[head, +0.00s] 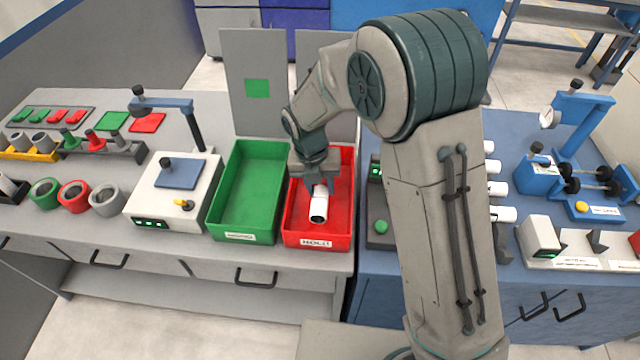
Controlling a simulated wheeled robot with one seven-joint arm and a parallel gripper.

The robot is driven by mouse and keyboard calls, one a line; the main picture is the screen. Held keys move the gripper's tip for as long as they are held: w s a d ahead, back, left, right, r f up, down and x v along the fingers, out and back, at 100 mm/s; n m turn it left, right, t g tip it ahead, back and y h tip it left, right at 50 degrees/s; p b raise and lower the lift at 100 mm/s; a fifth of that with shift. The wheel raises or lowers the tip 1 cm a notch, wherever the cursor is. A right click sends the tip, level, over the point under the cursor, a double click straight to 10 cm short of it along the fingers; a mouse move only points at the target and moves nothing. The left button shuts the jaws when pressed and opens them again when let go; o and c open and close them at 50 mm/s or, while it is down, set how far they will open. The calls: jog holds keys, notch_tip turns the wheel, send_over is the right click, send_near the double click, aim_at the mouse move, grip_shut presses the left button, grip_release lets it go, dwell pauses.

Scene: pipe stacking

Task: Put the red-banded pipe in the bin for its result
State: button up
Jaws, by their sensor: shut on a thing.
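My gripper (318,182) is shut on a white pipe (318,208) at the pipe's upper end. The pipe is tilted, with its dark open end toward the front. It shows over the red bin (341,232), within the bin's outline; I cannot tell whether it touches the bin floor. No red band shows on the visible part of the pipe; the gripper covers the rest. The red bin has a front label that seems to read HOLD. The green bin (225,232) stands directly left of it, empty, with a label too small to read.
A white gauge unit (165,205) with a blue post stands left of the green bin. Red, green and grey rings (75,196) lie farther left. Upright grey panels (253,60) rise behind the bins. Several white pipes (497,189) and a blue fixture (540,178) are right of my arm.

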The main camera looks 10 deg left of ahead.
jog(key=shift+f, duration=0.1)
dwell(0.3)
jog(key=o, duration=1.2)
jog(key=r, duration=0.4)
jog(key=a+r, duration=0.1)
jog(key=r, duration=0.4)
jog(key=a+r, duration=0.1)
jog(key=r, duration=0.3)
jog(key=shift+s+r, duration=0.1)
jog(key=shift+r, duration=0.25)
